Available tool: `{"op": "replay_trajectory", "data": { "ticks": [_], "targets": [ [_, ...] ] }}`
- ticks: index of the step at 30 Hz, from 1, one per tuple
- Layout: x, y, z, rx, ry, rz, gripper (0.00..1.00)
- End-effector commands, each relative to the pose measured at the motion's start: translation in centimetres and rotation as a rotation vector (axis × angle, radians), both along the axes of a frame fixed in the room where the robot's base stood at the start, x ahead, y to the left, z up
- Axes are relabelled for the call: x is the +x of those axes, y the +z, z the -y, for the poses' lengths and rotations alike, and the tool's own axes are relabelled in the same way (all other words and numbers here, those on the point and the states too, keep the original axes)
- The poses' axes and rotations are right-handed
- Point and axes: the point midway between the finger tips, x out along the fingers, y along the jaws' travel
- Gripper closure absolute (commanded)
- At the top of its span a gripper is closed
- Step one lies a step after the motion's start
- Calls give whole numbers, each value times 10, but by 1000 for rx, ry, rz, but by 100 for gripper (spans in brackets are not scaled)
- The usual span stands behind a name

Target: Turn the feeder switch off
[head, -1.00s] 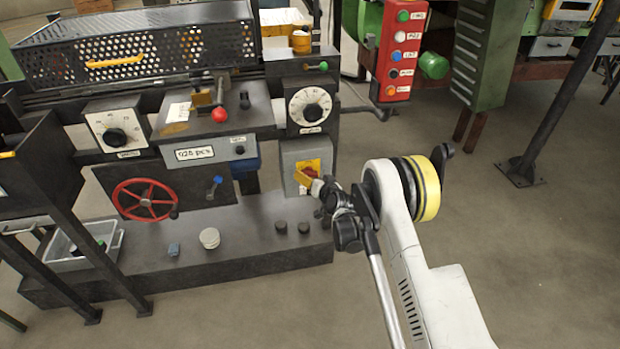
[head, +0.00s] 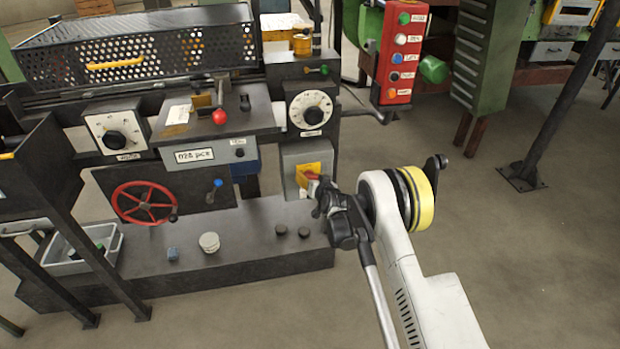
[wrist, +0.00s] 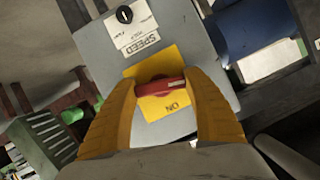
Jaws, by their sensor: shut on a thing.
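The feeder switch is a red handle (wrist: 162,88) on a yellow plate (wrist: 152,70), set on a grey box. Its plate also shows in the head view (head: 303,168), low on the right part of the machine. My gripper (wrist: 161,92) is shut on the red handle, with one yellow finger against each end. In the wrist view the handle lies across the plate, slightly tilted. The word ON shows upside down on the plate below the handle; other marks are hidden or too small to read. In the head view my gripper (head: 314,186) partly covers the handle.
A label reading SPEED and a black knob (wrist: 125,14) are on the same grey box in the wrist view. A dial (head: 311,112) is above the switch, a red button panel (head: 403,55) to the upper right. Several small knobs (head: 281,230) stand on the ledge below. Floor at right is clear.

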Motion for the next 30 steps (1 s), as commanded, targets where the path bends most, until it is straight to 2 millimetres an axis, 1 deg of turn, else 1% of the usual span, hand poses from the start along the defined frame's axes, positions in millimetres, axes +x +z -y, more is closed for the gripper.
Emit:
{"op": "replay_trajectory", "data": {
  "ticks": [6, 9, 13, 21, 22, 23, 24, 30],
  "targets": [
    [-1, 0, -1, -197, 2, 55, 72],
    [-1, -1, -1, -258, 1, 72, 72],
    [-1, 0, 0, -293, 1, 83, 72],
    [0, 0, 0, -295, 0, 85, 72],
    [0, 0, 0, -295, 0, 85, 33],
    [0, 0, 0, -295, 0, 85, 24],
    [0, 0, 0, -295, 0, 85, 19],
    [0, 0, 0, -294, 0, 85, 19]
  ]
}}
